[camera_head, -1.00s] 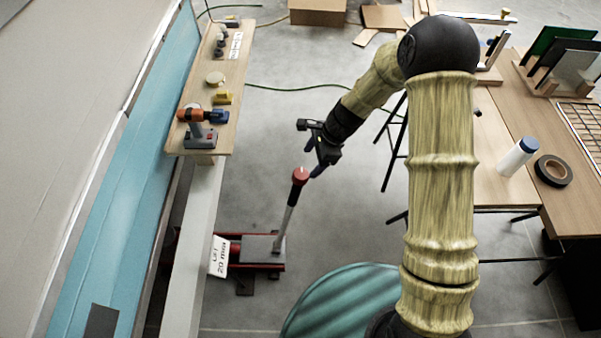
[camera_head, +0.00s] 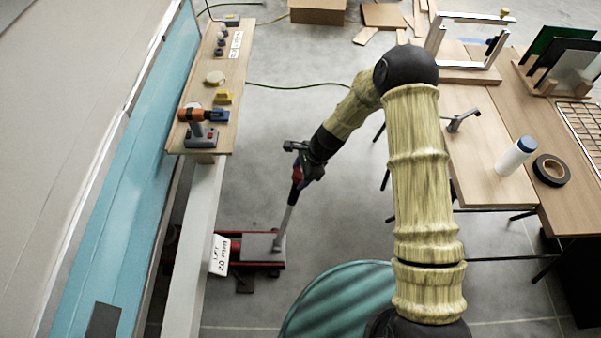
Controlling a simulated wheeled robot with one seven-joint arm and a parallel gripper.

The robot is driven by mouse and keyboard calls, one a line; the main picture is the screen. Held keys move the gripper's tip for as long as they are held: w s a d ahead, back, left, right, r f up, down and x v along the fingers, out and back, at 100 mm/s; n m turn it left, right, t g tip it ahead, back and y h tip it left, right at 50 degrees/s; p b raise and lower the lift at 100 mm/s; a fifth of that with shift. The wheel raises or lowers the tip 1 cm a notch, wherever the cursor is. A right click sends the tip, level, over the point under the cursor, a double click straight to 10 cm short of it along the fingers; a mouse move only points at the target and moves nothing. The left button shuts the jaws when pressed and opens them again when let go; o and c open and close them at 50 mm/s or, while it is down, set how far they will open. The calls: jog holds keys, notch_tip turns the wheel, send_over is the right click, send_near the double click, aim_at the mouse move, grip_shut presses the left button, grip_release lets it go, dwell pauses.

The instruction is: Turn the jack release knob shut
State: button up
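A red floor jack (camera_head: 262,263) sits low beside the camper's side, with a grey plate on top. Its grey handle (camera_head: 287,220) stands up, tilted slightly right, and the red knob at its top (camera_head: 297,176) is mostly covered by my gripper. My gripper (camera_head: 298,173) is at the top of the handle, with its dark fingers around or right beside the red knob. The view is too small to tell whether the fingers are closed on it. A white card reading "Lift 20 mm" (camera_head: 220,255) stands at the jack's left end.
A wooden workbench (camera_head: 480,165) with a bottle (camera_head: 516,155) and tape roll (camera_head: 551,170) is at the right. A green striped round thing (camera_head: 335,305) lies in front. Floor between is clear.

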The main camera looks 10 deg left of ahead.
jog(key=c, duration=0.7)
jog(key=shift+n, duration=0.5)
jog(key=n+g+b, duration=0.1)
jog(key=n, duration=0.2)
jog(key=shift+n, duration=0.3)
jog(key=n+h+b, duration=0.1)
jog(key=n, duration=0.3)
jog(key=shift+d+n+g+b, duration=0.1)
jog(key=shift+n+g+b, duration=0.2)
jog(key=n+h+b, duration=0.1)
jog(key=n, duration=0.3)
jog(key=shift+n, duration=0.3)
jog(key=n+h+b, duration=0.1)
jog(key=n, duration=0.3)
jog(key=shift+w+d, duration=0.1)
jog(key=shift+n, duration=0.3)
